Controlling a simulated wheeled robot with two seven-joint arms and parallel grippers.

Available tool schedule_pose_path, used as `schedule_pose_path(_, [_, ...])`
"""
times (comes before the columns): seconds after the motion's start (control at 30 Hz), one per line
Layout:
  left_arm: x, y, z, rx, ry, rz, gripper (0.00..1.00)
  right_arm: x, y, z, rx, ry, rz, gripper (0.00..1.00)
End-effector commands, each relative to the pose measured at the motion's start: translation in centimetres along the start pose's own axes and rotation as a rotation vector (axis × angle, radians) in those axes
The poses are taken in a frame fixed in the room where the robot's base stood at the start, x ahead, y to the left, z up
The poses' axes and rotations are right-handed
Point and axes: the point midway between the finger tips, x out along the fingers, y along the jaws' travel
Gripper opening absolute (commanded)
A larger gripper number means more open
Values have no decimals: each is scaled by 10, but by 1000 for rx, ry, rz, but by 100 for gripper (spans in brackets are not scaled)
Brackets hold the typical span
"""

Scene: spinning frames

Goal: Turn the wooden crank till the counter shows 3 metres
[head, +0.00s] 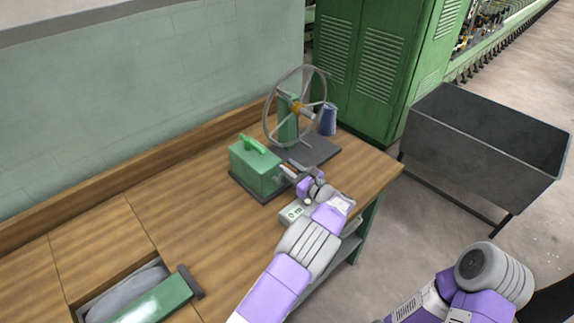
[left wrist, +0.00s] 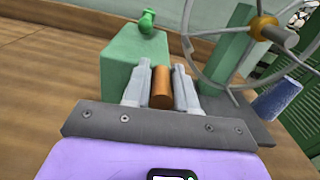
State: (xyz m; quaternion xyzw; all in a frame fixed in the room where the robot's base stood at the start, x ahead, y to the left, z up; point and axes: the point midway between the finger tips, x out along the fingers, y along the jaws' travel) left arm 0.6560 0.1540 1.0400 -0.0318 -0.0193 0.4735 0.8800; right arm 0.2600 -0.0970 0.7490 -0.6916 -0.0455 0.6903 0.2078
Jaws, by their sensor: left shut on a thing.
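The wooden crank handle (left wrist: 161,88) is a short orange-brown cylinder beside the green box (head: 256,168) of the winder. My left gripper (head: 290,172) is shut on it, with one grey finger on each side in the left wrist view. The gripper hides most of the crank in the head view. The large spoked wheel (head: 268,127) stands upright on its dark base, behind the box. The small pale counter (head: 293,213) lies on the bench just below my left gripper; its digits are too small to read. My right forearm shows at lower right, but its gripper is out of view.
A blue yarn cone (head: 328,119) stands beside the wheel. The wooden bench (head: 190,215) is clear to the left, with an open recess holding a green-and-grey item (head: 145,298). A dark metal bin (head: 480,150) and green cabinet (head: 365,60) stand beyond the bench's right end.

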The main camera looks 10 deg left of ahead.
Motion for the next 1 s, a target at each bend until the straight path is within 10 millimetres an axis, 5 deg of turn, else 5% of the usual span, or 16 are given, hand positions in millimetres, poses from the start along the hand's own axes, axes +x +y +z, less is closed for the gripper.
schedule_pose_path(0.73, [-4, -8, -10, 104, 12, -11, 0, -6, -2, 0, 0, 0, 0, 43])
schedule_pose_path(0.77, [-4, -8, -10, 104, 12, -10, 29, -6, -2, 0, 0, 0, 0, 43])
schedule_pose_path(0.8, [-4, -8, -10, 105, 12, -10, 35, -6, -2, 0, 0, 0, 0, 43])
schedule_pose_path(0.9, [-3, -7, -9, 104, 10, -8, 48, -6, -2, 0, 0, 0, 0, 43])
schedule_pose_path(1.0, [-2, -7, -8, 104, 8, -6, 48, -7, -2, 0, 0, 0, 0, 43])
